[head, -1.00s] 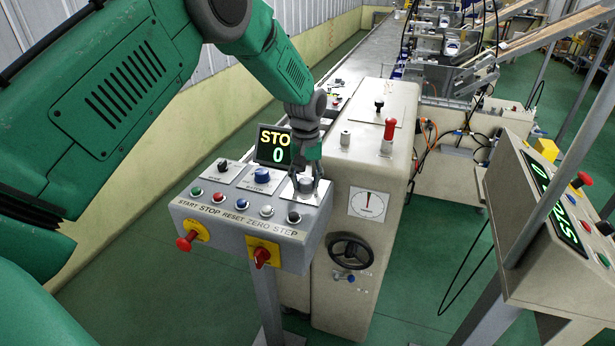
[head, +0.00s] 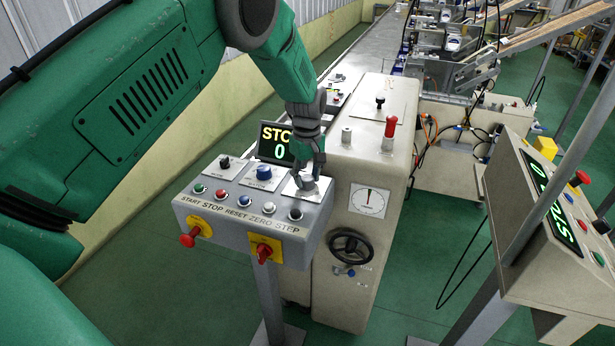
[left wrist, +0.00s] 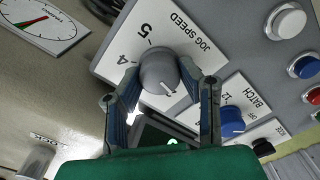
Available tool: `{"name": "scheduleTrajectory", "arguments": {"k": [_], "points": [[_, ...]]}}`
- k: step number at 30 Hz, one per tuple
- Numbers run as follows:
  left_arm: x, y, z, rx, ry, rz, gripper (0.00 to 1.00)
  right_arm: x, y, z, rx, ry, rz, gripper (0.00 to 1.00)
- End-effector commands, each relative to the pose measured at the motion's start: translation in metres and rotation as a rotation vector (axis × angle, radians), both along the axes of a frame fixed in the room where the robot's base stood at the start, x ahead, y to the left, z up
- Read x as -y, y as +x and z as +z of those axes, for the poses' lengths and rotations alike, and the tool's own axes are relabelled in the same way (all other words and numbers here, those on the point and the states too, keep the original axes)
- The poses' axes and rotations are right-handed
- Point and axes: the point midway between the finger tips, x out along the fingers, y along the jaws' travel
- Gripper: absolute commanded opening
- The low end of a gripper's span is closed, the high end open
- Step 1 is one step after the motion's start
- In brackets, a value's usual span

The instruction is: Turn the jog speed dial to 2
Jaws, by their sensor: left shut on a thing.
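The jog speed dial (left wrist: 157,68) is a grey round knob on a white plate printed JOG SPEED (left wrist: 165,32). In the left wrist view the plate appears upside down, with 4 and 5 readable and other numbers hidden. A small pale mark shows on the knob's lower right side in that view; the number it points at cannot be read. My left gripper (head: 306,180) reaches down onto the right plate of the control box (head: 250,222). Its two fingers are on either side of the knob, shut on it. My right gripper is not in view.
The blue batch knob (head: 264,172) and black mode knob (head: 225,162) stand left of the dial. A row of push buttons and two red switches (head: 188,240) are in front. The STOP display (head: 275,144) is close behind my gripper. A beige cabinet (head: 345,260) stands right.

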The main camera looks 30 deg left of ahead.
Motion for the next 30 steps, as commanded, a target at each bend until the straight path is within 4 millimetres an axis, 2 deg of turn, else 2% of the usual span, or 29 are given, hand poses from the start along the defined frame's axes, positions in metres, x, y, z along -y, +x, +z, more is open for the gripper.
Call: {"name": "scheduleTrajectory", "arguments": {"k": [9,10,11,12,23,26,30], "points": [[0.000,0.003,0.002,0.008,0.000,0.001,0.04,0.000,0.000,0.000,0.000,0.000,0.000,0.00],[0.000,0.003,0.002,0.008,0.000,0.000,0.36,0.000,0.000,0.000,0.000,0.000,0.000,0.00],[0.000,0.003,0.001,0.008,0.000,0.000,0.46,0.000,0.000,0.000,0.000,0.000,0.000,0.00],[0.000,0.002,0.001,0.006,-0.001,0.000,0.53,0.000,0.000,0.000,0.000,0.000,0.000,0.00],[0.000,0.001,0.005,0.004,-0.001,0.000,0.53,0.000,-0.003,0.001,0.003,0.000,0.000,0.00],[0.000,0.001,0.016,0.005,0.000,-0.001,0.53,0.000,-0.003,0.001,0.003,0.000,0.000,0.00],[0.000,0.002,0.044,0.006,-0.001,-0.001,0.53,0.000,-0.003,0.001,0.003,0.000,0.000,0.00]]}}
